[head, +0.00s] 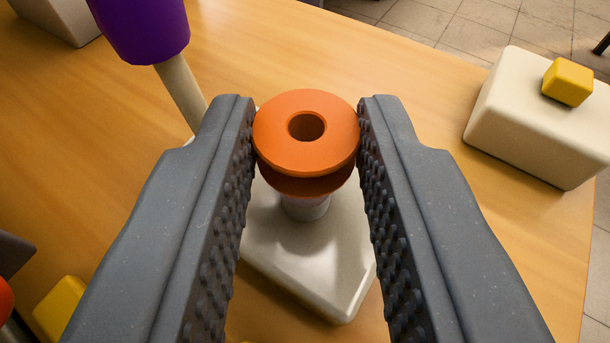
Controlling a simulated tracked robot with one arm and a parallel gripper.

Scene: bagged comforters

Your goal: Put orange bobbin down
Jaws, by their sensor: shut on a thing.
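The orange bobbin (290,150) is a spool with two round flanges and a hole through its top. It is upright between the two fingers of my gripper (306,130), which is shut on it, with the textured pads at its left and right sides. Below it in the picture is a white block (310,270) with a short pale peg (306,208) on top. The bobbin hides the top of the peg, so I cannot tell whether the bobbin touches it.
A purple object on a beige post (182,92) stands at upper left. A cream block (530,130) with a yellow cube (567,82) is at right. Another yellow block (60,308) is at lower left. The wooden table (400,75) is clear beyond the bobbin; its edge runs along the right.

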